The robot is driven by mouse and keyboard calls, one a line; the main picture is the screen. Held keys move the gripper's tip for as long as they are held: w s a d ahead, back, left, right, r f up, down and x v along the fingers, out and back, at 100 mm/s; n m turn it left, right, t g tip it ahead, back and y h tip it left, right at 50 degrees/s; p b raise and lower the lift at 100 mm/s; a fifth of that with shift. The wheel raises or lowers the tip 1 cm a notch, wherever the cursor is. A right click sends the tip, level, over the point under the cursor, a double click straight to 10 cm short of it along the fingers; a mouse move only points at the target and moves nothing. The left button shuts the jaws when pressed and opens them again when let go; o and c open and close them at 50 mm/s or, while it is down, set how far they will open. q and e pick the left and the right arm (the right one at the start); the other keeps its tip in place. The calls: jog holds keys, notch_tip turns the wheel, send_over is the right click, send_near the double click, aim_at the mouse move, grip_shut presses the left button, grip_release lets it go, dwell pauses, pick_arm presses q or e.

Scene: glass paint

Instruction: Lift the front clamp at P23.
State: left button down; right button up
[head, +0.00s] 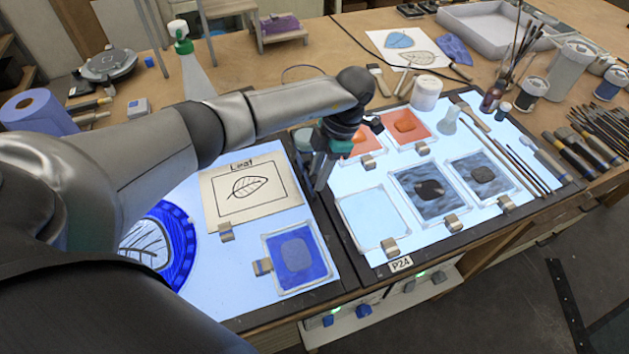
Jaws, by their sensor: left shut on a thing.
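My left gripper (320,182) points down over the dark strip between the two lit panels. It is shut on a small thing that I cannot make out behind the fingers. On the left lit panel (205,283), one metal clamp (226,232) sits at the lower edge of the Leaf drawing (252,188). Another clamp (262,267) sits at the left edge of a blue glass pane (297,258). No P23 label shows; my arm hides part of this panel. The right panel bears a P24 label (400,264). My right gripper is not in view.
The right panel (425,178) holds several framed panes with clamps, including a clear pane (372,217) and orange ones. A spray bottle (192,65) stands behind my arm.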

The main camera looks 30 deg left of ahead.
pick_arm(q)
jog(key=shift+w+d+f+g+y+b, duration=0.2)
jog(key=shift+g+y+b, duration=0.35)
jog(key=shift+b, duration=0.5)
jog(key=c, duration=0.7)
grip_release()
jog(key=v, duration=0.5)
jog(key=shift+w+r+b, duration=0.15)
jog(key=shift+r+b, duration=0.05)
jog(key=shift+b, duration=0.15)
jog(key=p+v, duration=0.1)
jog(key=v, duration=0.8)
jog(key=shift+w+d+r, duration=0.1)
jog(key=shift+d+r, duration=0.05)
jog(key=shift+r, duration=0.2)
